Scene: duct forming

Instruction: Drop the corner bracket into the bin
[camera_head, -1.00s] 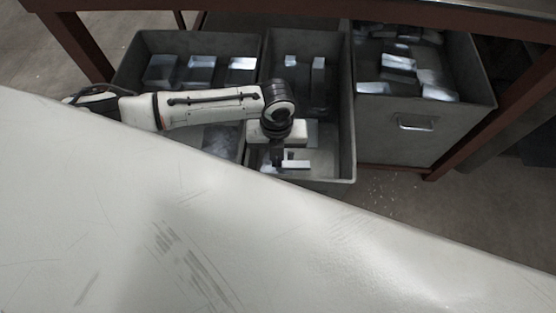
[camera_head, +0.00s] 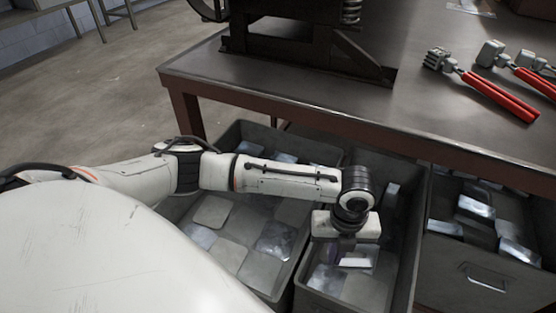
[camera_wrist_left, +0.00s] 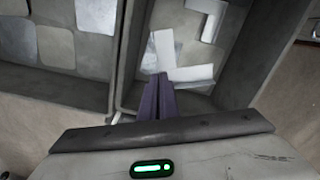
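My left gripper (camera_head: 345,247) points down inside the middle grey bin (camera_head: 408,262). In the left wrist view its two dark purple fingers (camera_wrist_left: 160,97) are close together. A bright, bent sheet-metal corner bracket (camera_head: 357,259) is at the fingertips and appears pinched there. It also shows in the left wrist view (camera_wrist_left: 192,74), where the fingers hide part of its near end. The bracket is tilted slightly, low between the bin walls and above other metal pieces; the gap below it is hard to judge. My right gripper is not in view.
A left bin (camera_head: 207,165) holds several flat metal plates, and a right bin (camera_head: 452,284) with a handle holds more pieces. A dark workbench (camera_head: 300,88) overhangs the bins, with red-handled tools (camera_head: 500,97) on top. Open floor (camera_head: 110,110) lies to the left.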

